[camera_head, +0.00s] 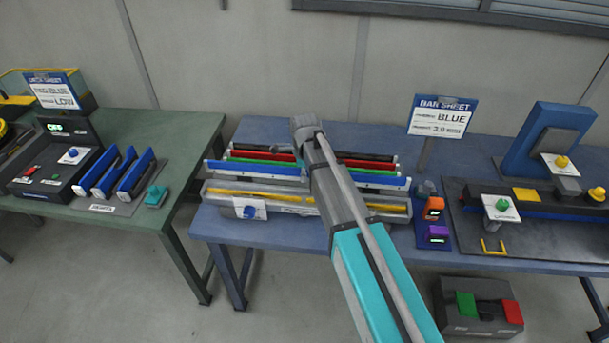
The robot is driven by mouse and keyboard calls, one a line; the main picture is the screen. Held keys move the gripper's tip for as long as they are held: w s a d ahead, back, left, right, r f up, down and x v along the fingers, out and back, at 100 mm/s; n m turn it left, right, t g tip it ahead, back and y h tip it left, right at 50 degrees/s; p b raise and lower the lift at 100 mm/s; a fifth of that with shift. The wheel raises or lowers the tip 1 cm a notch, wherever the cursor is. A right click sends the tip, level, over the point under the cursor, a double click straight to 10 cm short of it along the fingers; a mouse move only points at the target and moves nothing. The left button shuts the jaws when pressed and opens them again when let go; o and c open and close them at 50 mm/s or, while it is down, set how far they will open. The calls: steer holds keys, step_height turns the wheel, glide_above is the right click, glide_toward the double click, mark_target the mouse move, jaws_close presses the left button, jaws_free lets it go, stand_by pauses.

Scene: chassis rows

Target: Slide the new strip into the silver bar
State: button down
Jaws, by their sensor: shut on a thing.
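My arm crosses the middle of the picture to a grey joint above the strip rack. My gripper's fingers do not show, so anything held there is hidden. Long red (262,156), green (262,163) and blue (250,169) strips lie across the rack on the blue bench. In front is a long pale grey trough (285,207) with yellow strips (250,193) in it; I cannot tell if it is the silver bar. A dark bar (540,207) with a blue edge sits in the right-hand fixture. A card (440,117) headed "BAR SHEET" reads BLUE and 3.0.
The blue bench (225,228) also holds small orange (433,209) and purple (437,233) devices and a tall blue press (545,140). A green bench (130,125) at left carries blue bars (135,172). A grey bin (475,320) stands on the floor.

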steer(key=shift+f+b, duration=2.15)
steer(key=shift+f, duration=0.15)
steer(key=shift+f+b, duration=1.35)
steer(key=c, duration=0.6)
jaws_free()
steer(key=shift+r, duration=0.15)
step_height(320, 180, up, 8)
steer(key=p, duration=0.8)
steer(key=s+d+r+p, duration=0.1)
steer(key=s+d, duration=0.3)
steer(key=shift+s+r+p, duration=0.3)
steer(key=shift+s+p, duration=0.05)
steer(key=shift+p, duration=0.05)
steer(key=shift+d, duration=0.2)
